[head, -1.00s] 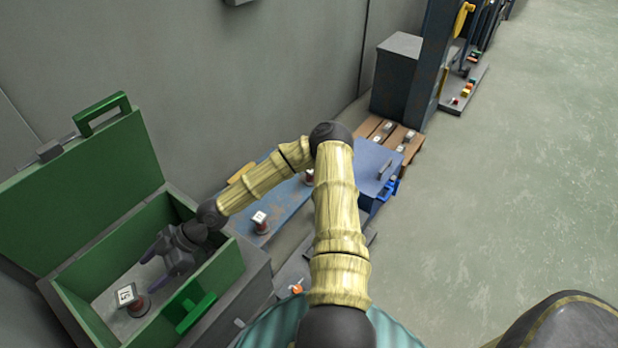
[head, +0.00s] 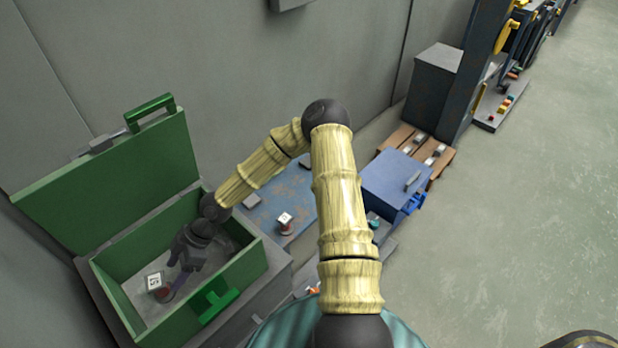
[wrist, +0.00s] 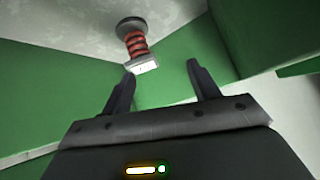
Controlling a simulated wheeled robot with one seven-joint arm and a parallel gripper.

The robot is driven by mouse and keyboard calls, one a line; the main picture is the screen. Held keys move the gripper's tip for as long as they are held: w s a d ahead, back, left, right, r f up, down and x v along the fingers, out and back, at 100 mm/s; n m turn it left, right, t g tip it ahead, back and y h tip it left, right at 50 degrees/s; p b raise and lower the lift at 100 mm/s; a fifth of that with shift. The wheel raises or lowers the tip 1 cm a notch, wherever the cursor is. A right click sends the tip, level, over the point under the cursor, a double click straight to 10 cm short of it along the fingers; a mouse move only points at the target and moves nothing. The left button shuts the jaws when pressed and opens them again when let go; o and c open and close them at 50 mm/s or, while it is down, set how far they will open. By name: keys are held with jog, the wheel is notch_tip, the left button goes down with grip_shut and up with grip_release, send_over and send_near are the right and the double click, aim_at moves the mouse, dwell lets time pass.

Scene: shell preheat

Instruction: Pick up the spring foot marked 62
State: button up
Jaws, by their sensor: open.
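A spring foot (head: 163,294) stands on the floor of the open green box, with a red base or spring and a white number plate on top. Its number looks like 15 or 51 from here, but I cannot read it surely. In the wrist view the spring foot (wrist: 134,42) shows a red coil between a dark disc and a white plate, ahead of the fingertips and toward the left one. My gripper (head: 174,279) is open and empty inside the box, close beside the foot. In the wrist view my gripper (wrist: 160,72) has nothing between its fingers.
The green box (head: 235,287) has its lid (head: 110,185) raised at the back, and its walls surround my gripper. Another spring foot (head: 285,223) stands on a blue plate (head: 295,195) to the right. A blue case (head: 395,180) lies beyond. Open floor spreads right.

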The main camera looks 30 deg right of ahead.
notch_tip(320, 180, up, 6)
jog(key=s+m+g+h+p, duration=0.1)
jog(key=s+m+h+p, duration=0.15)
jog(key=h, duration=0.25)
jog(key=s+d+r+m+t+h+b, duration=0.2)
jog(key=d+m, duration=0.4)
jog(key=d, duration=0.4)
jog(key=s+d+r+m+t+h+b, duration=0.2)
jog(key=s+d+r+m+b, duration=0.3)
jog(key=d, duration=0.5)
jog(key=shift+s+d+r+m, duration=0.2)
jog(key=shift+s+r+m, duration=0.65)
jog(key=shift+m, duration=0.4)
jog(key=shift+f, duration=0.1)
jog(key=shift+c, duration=0.2)
